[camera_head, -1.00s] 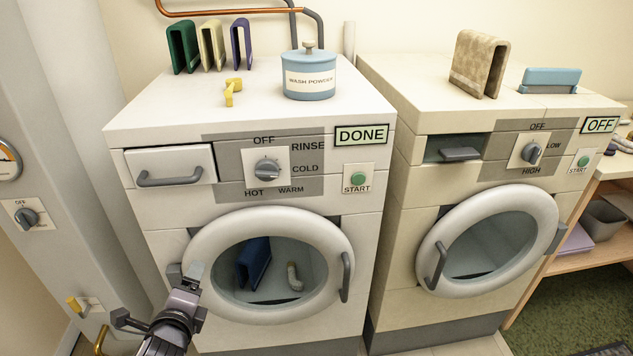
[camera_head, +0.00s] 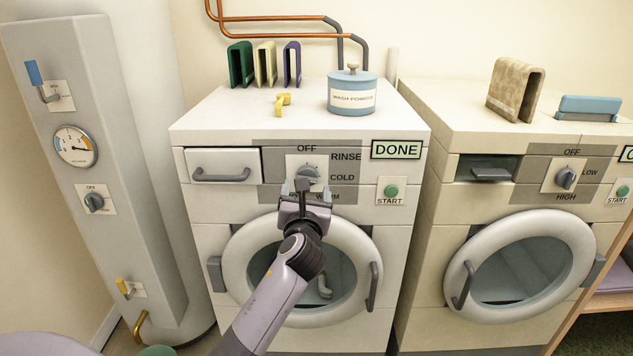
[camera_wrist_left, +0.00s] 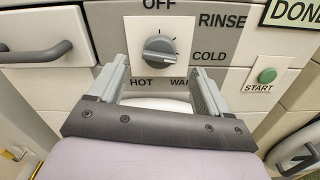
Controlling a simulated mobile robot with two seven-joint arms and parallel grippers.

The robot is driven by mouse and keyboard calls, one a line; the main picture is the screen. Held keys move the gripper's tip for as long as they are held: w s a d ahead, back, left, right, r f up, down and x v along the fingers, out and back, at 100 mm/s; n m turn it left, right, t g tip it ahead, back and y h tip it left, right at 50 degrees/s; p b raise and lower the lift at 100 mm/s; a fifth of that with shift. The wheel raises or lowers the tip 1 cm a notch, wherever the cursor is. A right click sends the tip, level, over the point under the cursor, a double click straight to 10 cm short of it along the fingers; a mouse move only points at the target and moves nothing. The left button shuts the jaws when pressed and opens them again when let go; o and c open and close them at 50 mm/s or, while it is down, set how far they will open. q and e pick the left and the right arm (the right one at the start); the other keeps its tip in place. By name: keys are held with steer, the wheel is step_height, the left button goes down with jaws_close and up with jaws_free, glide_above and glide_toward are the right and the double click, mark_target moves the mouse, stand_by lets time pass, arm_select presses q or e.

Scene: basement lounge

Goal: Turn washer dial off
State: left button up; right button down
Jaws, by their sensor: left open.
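The washer (camera_head: 205,130) stands in the middle of the head view with a sign reading DONE (camera_head: 397,150). Its grey dial (camera_head: 308,173) sits on a pale plate marked OFF above, RINSE and COLD right, HOT and WARM below. In the left wrist view, the dial (camera_wrist_left: 160,50) seems to point right, towards COLD, not up at OFF. My left gripper (camera_head: 302,188) is open and empty just below and in front of the dial. In the wrist view its fingers (camera_wrist_left: 160,72) straddle the dial's lower area, apparently apart from it. My right gripper is out of view.
A drawer handle (camera_head: 218,175) is left of the dial, the START button (camera_head: 391,191) right. The round door (camera_head: 236,250) is below. A wash powder tin (camera_head: 352,97) stands on top. A dryer (camera_head: 455,210) is right, a grey tank with controls (camera_head: 110,190) left.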

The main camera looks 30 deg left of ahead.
arm_select(q)
steer(key=x, duration=0.6)
steer(key=shift+b, duration=0.3)
steer(key=c, duration=1)
